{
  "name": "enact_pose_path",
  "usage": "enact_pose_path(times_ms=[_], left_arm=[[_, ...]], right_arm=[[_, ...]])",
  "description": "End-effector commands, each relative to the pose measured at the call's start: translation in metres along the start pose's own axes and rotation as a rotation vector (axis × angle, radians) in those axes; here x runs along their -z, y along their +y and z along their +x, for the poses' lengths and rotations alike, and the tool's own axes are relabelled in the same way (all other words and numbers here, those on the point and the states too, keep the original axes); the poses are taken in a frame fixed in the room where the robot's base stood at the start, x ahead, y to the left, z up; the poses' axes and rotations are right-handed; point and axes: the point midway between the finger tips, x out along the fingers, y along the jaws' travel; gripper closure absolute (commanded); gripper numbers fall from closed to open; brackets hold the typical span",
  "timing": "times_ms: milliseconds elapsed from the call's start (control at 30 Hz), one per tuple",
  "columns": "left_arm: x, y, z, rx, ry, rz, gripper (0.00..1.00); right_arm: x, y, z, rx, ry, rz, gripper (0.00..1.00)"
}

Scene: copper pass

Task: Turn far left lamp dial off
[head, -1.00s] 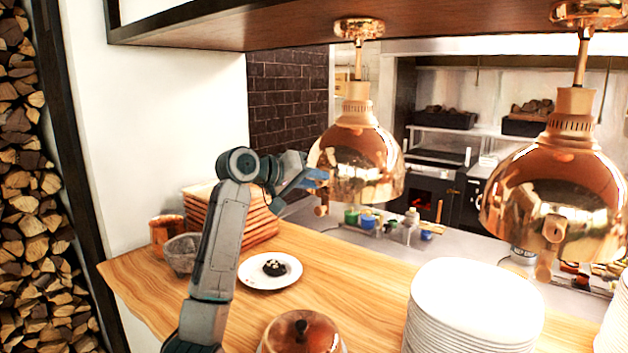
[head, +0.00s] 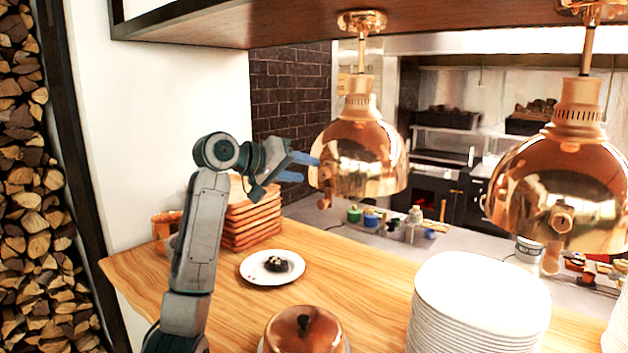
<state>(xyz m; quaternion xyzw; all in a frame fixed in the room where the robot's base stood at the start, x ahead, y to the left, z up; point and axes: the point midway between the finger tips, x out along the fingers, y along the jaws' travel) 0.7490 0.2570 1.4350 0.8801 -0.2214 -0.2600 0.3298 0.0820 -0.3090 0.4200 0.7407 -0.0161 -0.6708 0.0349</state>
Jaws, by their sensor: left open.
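The far left copper lamp (head: 362,155) hangs from the wooden shelf over the pass. Its dial (head: 325,187) is a small copper knob low on the left side of the shade. My left gripper (head: 304,168) is open, with its blue fingertips spread one above the other just left of the lamp shade. The upper fingertip is close to the shade's edge; I cannot tell whether it touches. The jaws hold nothing, and the dial is slightly below and to the right of them. My right gripper is out of view.
A second copper lamp (head: 560,190) hangs at the right. Below are stacked wooden boards (head: 250,222), a white plate (head: 257,277) with dark food, a copper dome (head: 303,333) and stacked white plates (head: 480,300). The wooden counter (head: 365,285) between them is clear.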

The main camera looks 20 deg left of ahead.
Motion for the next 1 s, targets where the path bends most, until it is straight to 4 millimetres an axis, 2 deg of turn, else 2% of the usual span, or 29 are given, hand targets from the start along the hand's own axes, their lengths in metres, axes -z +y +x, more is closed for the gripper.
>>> enact_pose_path(times_ms=[33, 200, 333, 500, 1000], left_arm=[[-0.002, -0.004, -0.011, 0.003, 0.004, 0.004, 0.54], [-0.001, -0.003, -0.041, 0.002, 0.003, 0.003, 0.54], [-0.001, -0.002, -0.055, 0.002, 0.001, 0.001, 0.54], [0.0, -0.001, -0.06, 0.001, -0.001, 0.0, 0.54], [0.0, 0.0, -0.06, 0.001, -0.001, -0.001, 0.54]], right_arm=[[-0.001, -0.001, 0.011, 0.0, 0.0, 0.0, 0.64], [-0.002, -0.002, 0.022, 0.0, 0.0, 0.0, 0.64], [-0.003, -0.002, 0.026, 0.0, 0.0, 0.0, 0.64], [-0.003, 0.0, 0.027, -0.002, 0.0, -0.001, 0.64], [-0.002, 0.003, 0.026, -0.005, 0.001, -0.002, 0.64]])
